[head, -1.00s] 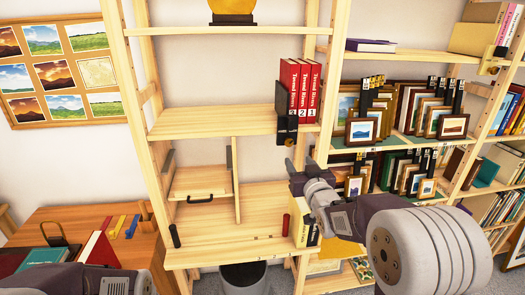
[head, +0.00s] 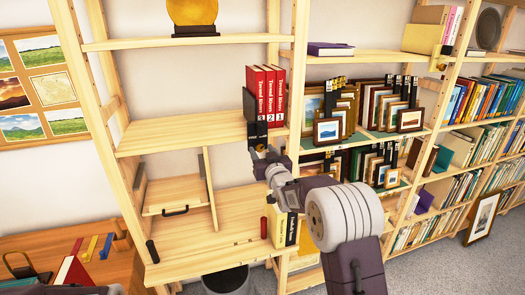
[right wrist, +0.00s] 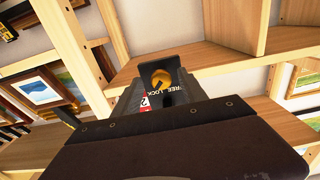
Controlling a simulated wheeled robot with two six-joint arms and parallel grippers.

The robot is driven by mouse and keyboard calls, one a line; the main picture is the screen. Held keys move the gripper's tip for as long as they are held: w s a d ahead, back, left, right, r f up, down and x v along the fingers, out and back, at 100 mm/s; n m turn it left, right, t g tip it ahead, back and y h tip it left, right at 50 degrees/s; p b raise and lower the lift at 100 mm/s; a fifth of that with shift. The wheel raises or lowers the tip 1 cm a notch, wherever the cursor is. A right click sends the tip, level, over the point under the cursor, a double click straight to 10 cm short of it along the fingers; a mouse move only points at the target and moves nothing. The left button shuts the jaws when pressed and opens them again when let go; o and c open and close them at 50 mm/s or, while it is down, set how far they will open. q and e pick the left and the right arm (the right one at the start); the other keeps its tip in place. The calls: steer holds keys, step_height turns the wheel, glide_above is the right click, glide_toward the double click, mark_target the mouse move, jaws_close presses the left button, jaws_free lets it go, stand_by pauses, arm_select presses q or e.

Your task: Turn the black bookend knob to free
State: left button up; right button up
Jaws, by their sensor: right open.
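The black bookend (head: 249,104) stands upright on the middle shelf, against the left side of the red books (head: 269,94). Its front part hangs over the shelf's front edge. The right wrist view shows a brass-coloured round knob (right wrist: 161,76) with a dark mark, near the words FREE and LOCK. My right gripper (head: 261,158) is just below and in front of the bookend's front part. Its jaws are open, with the knob showing between them in the wrist view. I cannot tell whether they touch it.
The middle shelf (head: 180,132) is clear to the left of the bookend. An upright post (head: 299,85) stands close on the right. Framed prints (head: 328,130) fill the shelves beyond it.

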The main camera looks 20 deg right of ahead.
steer(key=shift+c, duration=1)
jaws_close()
steer(key=shift+f+n+b, duration=0.25)
steer(key=shift+n+b, duration=0.55)
steer(key=shift+b, duration=0.3)
steer(key=n+b, duration=0.9)
steer(key=b, duration=0.1)
steer(key=shift+n, duration=0.4)
steer(key=n+b, duration=0.2)
steer(key=n, duration=0.1)
steer(key=shift+r, duration=0.1)
steer(key=shift+r+n+b, duration=0.1)
steer(key=shift+n+b, duration=0.9)
steer(key=shift+n, duration=0.7)
